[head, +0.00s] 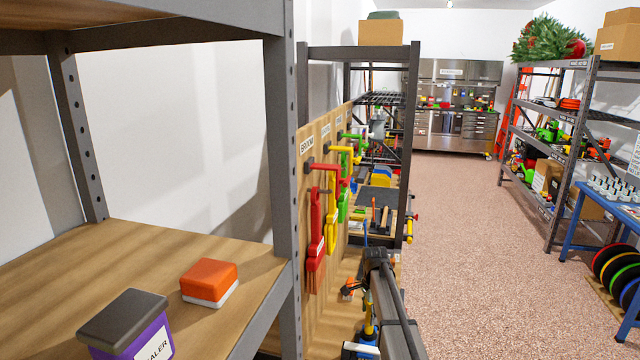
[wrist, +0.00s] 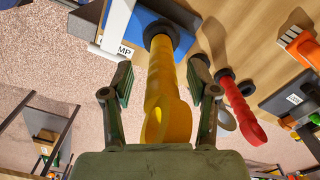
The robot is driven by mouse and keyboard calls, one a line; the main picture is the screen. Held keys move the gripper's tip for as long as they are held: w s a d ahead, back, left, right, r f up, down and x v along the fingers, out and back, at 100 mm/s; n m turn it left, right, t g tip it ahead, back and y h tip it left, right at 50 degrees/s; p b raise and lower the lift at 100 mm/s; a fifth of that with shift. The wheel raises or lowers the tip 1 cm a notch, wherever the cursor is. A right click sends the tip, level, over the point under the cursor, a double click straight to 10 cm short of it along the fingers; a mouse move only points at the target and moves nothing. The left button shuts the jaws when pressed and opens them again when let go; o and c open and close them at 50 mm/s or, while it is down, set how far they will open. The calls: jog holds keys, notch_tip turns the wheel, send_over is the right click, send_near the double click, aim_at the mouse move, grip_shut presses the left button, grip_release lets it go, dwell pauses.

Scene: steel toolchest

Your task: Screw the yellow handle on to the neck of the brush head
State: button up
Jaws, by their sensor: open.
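The yellow handle (wrist: 160,90) has a looped end towards the wrist camera and a dark collar at its far end. In the wrist view it lies between the fingers of my gripper (wrist: 160,80); the fingers are open, with a visible gap on each side. The collar is in front of a blue block with white parts (wrist: 116,22), partly labelled "MP". The yellow handle also shows small in the head view (head: 369,312), above blue and white parts. I cannot make out the brush head's neck; the collar end hides what is behind it.
A red handle (wrist: 240,108) with a dark collar lies to the right on the wooden surface. An orange item with pale bristles (wrist: 298,45) is at the far right.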

jog(key=shift+a+r+p, duration=0.1)
jog(key=shift+r+p, duration=0.2)
jog(key=shift+r, duration=0.15)
jog(key=shift+w+r+p, duration=0.1)
jog(key=shift+r+p, duration=1.35)
jog(key=shift+r, duration=1.9)
